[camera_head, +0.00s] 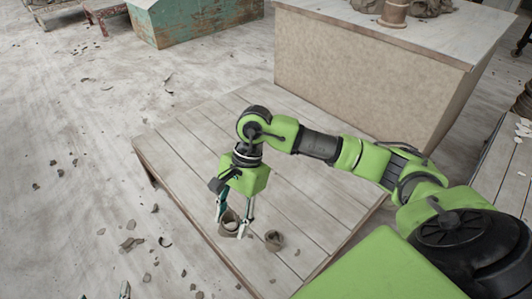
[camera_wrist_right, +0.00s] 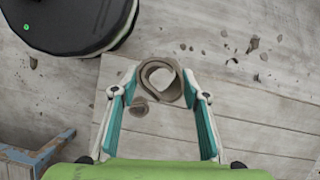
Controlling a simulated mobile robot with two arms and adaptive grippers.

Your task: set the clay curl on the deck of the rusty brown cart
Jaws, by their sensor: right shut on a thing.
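The clay curl (camera_wrist_right: 147,94) is a grey-brown rolled strip with an open middle. My right gripper (camera_wrist_right: 160,92) is shut on it, with one finger on each side. In the head view the curl (camera_head: 229,226) sits between the fingertips of my right gripper (camera_head: 233,222), low over the near part of a plank platform. I cannot tell whether it touches the planks. A low rusty brown cart (camera_head: 107,13) stands at the far top left, partly cut off by the frame edge.
A small brown clay piece (camera_head: 273,240) lies on the plank platform (camera_head: 190,135) just right of the curl. A green worn chest (camera_head: 200,22) stands beside the cart. A large pale counter (camera_head: 365,75) stands behind. Clay scraps litter the floor at left.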

